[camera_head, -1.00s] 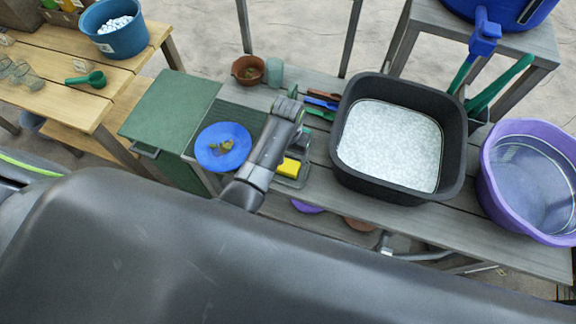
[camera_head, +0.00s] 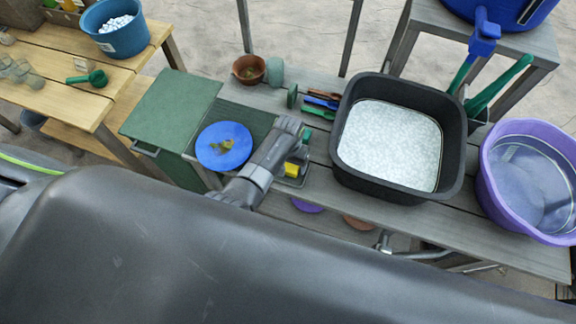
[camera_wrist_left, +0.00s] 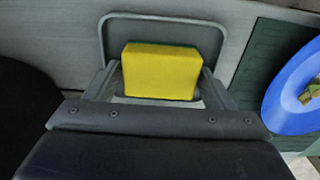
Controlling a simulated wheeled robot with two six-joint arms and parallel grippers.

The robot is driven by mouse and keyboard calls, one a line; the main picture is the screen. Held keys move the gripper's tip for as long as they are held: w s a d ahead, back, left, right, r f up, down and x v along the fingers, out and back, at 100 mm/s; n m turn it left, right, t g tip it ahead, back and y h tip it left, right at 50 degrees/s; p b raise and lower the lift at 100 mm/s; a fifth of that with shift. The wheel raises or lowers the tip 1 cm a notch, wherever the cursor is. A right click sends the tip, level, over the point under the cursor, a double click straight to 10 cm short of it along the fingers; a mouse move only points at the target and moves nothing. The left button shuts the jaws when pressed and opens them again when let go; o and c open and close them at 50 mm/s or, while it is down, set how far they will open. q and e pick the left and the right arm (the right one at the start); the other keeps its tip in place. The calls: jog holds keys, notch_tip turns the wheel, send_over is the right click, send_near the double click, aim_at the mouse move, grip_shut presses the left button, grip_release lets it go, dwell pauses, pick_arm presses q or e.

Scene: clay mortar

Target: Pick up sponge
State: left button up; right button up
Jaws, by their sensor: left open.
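A yellow sponge (camera_wrist_left: 160,71) with a thin green layer at its back edge sits in a shallow grey tray (camera_wrist_left: 104,30) in the left wrist view. My left gripper (camera_wrist_left: 159,75) is open, with one finger on each side of the sponge; I cannot tell whether they touch it. In the head view the sponge (camera_head: 291,169) shows only in part, beside my left gripper and wrist (camera_head: 287,140), which hide the rest of it. The right gripper is not in view.
The tray stands on a grey slatted bench (camera_head: 330,215). A blue plate (camera_head: 210,158) with scraps lies left of my wrist. A black basin (camera_head: 350,168) of water stands close on the right, with a purple tub (camera_head: 488,190) beyond. Colored tools (camera_head: 322,103) lie behind.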

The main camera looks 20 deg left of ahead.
pick_arm(q)
jog(key=c, duration=0.7)
jog(key=shift+r, duration=0.1)
jog(key=shift+c, duration=0.2)
jog(key=shift+r, duration=4.95)
